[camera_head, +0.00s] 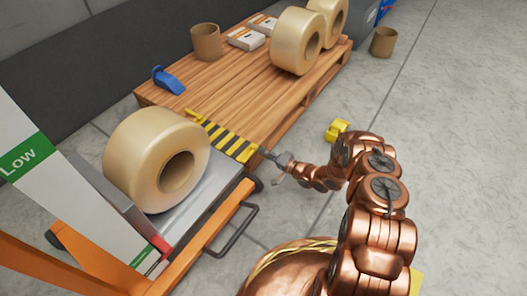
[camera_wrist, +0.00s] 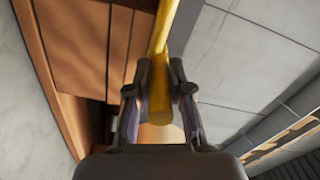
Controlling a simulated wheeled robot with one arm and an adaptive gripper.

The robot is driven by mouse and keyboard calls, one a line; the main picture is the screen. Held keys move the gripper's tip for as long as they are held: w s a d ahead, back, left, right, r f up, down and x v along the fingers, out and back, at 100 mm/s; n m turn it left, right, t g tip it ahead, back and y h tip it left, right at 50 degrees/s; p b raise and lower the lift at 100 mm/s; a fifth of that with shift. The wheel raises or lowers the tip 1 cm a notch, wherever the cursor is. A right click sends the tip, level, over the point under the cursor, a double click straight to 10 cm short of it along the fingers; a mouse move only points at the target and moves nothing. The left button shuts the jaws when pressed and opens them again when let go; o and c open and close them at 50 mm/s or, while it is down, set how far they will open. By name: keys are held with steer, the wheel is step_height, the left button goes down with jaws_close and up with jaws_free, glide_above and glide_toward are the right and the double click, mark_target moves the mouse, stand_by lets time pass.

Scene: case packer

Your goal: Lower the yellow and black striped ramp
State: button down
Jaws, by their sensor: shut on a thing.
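The yellow and black striped ramp (camera_head: 226,140) is in the middle of the head view, between the metal platform of the orange cart and the wooden pallet. It looks slanted, but its exact tilt is hard to tell. My gripper (camera_head: 266,154) is at the ramp's near right corner. In the wrist view my gripper (camera_wrist: 160,78) is shut on a yellow edge of the ramp (camera_wrist: 161,35), which runs between the two fingers. The ramp's far side and underside are hidden there.
A big tape roll (camera_head: 130,150) sits on the cart's metal platform (camera_head: 215,185). The pallet (camera_head: 240,95) carries more rolls (camera_head: 290,45), a brown cup (camera_head: 206,42), white boxes (camera_head: 246,38) and a blue tool (camera_head: 168,80). A yellow object (camera_head: 337,130) lies on the floor.

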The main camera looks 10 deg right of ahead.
steer(key=shift+a+f, duration=0.1)
steer(key=shift+a, duration=0.05)
steer(key=c, duration=1.3)
jaws_free()
steer(key=shift+o, duration=1.2)
steer(key=shift+d, duration=0.2)
steer(key=v, duration=1.2)
